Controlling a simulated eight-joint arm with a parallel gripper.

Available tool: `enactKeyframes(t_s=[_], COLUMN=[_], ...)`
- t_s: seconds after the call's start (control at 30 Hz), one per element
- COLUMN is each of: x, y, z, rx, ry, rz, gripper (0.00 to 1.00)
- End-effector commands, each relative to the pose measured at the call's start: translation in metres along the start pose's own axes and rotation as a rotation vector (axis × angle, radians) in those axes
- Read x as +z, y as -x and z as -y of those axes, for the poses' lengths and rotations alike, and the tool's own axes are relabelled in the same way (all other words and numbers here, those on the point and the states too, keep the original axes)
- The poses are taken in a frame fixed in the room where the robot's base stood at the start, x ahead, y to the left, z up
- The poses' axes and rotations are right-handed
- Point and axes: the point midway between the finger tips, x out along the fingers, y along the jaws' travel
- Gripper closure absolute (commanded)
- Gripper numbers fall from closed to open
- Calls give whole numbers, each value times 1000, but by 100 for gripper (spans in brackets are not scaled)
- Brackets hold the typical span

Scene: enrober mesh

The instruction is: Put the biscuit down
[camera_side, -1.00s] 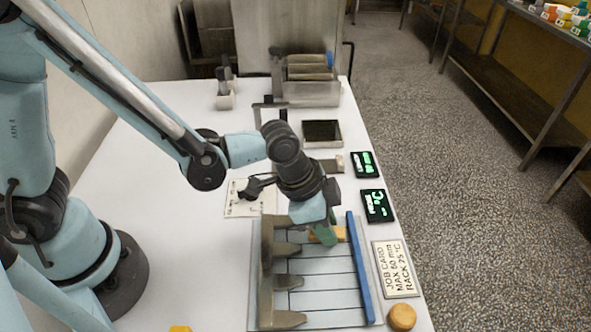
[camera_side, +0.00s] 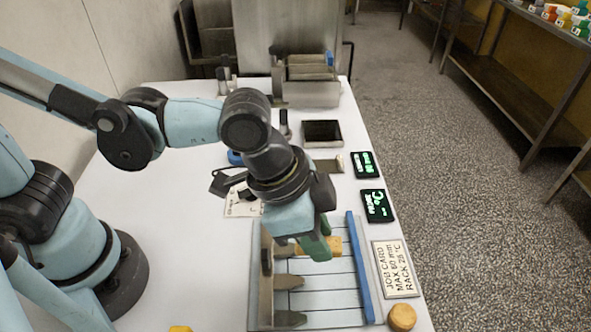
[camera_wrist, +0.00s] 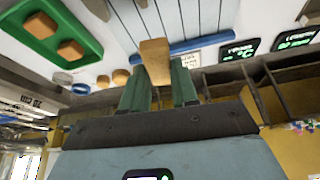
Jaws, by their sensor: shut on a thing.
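The biscuit (camera_side: 334,246) is a small tan-orange block at the upper end of the slatted rack (camera_side: 325,293). In the wrist view the biscuit (camera_wrist: 155,58) sticks out between the green fingertips. My gripper (camera_side: 318,249) is shut on it, tilted, low over the rack. It also shows in the wrist view (camera_wrist: 158,85). The nearer finger hides part of the biscuit in the side view. I cannot tell whether the biscuit touches the slats.
A blue rail (camera_side: 361,268) edges the rack's right side, and grey pointed pieces (camera_side: 289,282) line its left. A job card (camera_side: 396,268) and a round biscuit-coloured piece (camera_side: 402,317) lie to the right. The wrist view shows a green tray (camera_wrist: 88,43) with brown blocks.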

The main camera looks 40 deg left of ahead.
Motion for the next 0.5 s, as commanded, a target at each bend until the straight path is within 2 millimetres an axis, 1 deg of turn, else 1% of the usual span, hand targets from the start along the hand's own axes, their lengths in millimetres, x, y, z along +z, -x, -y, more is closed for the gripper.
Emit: enactKeyframes(t_s=[0.03,0.13,0.27,0.37,0.47,0.5], x=[0,0,-2,-6,-14,-17], y=[5,12,17,18,17,16], z=[-8,-19,-24,-15,8,21], rx=[1,1,-1,-7,-15,-18], ry=[-5,-4,2,14,35,44], rz=[0,0,0,2,5,6], gripper=[88,88,88,88,88,88])
